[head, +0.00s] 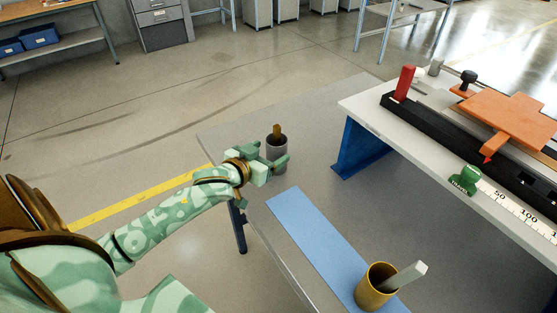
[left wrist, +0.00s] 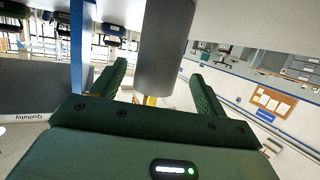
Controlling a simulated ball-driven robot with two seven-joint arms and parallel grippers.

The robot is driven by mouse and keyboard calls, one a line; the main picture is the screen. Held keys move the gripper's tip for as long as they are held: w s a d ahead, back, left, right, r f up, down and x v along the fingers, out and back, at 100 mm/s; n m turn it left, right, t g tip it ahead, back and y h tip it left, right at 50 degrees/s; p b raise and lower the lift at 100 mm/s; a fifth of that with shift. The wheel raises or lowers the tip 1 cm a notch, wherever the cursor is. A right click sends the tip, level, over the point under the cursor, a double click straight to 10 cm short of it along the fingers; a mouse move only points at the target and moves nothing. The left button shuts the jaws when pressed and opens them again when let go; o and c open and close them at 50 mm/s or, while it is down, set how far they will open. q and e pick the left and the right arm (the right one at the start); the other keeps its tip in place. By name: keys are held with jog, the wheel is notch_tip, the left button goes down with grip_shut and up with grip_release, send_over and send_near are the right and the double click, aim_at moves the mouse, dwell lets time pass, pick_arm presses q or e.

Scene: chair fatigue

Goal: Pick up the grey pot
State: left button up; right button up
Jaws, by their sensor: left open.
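The grey pot (head: 276,143) stands upright on the grey table, with a brown piece sticking up out of it. My left gripper (head: 269,161) is right at the pot in the head view and partly covers its lower side. In the left wrist view the grey pot (left wrist: 163,50) shows as a dark grey cylinder between the two spread fingers of the left gripper (left wrist: 158,70). The fingers are open, with a gap visible on each side; no grip on the pot shows. My right gripper is not in view.
A blue strip (head: 315,232) lies on the grey table (head: 222,138). A yellow pot (head: 371,288) with a pale bar stands at its near end. A white-topped bench (head: 366,112) at right carries a black rail, an orange part (head: 510,113) and a green piece (head: 464,181).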

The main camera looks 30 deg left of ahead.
aim_at(280, 145)
pick_arm(q)
jog(key=shift+w+f, duration=0.1)
jog(key=shift+w, duration=0.25)
jog(key=b+x, duration=0.2)
jog(key=x, duration=0.3)
jog(key=shift+w+d, duration=0.15)
jog(key=shift+w, duration=0.05)
jog(key=shift+s+r, duration=0.1)
jog(key=shift+r, duration=0.15)
jog(key=c, duration=1.1)
